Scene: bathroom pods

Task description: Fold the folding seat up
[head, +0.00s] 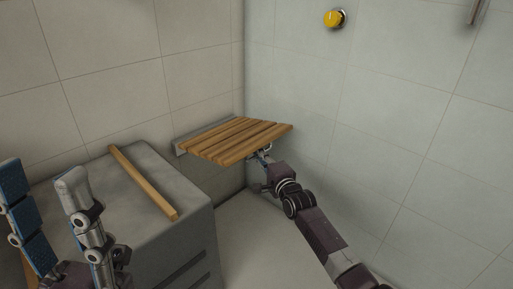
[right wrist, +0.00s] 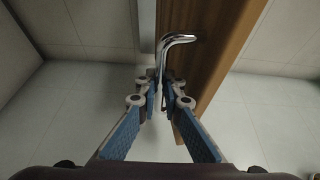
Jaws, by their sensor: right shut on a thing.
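The folding seat (head: 237,140) is a panel of light wooden slats on a grey wall bracket (head: 178,147). It stands out from the tiled wall in the head view, roughly level. My right gripper (head: 263,154) is at its front edge, with the arm coming from the lower right. In the right wrist view, its blue-padded fingers (right wrist: 161,92) are closed around a bent chrome bar (right wrist: 179,39) beside the seat's wooden edge (right wrist: 207,65). The fingers partly hide the bar's lower end. My left gripper (head: 45,200) is open and empty at the lower left.
A grey cabinet (head: 180,247) with a wooden strip (head: 143,182) on top stands left of the seat, near my left gripper. A yellow round knob (head: 333,18) is on the right wall. The space above the seat looks clear.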

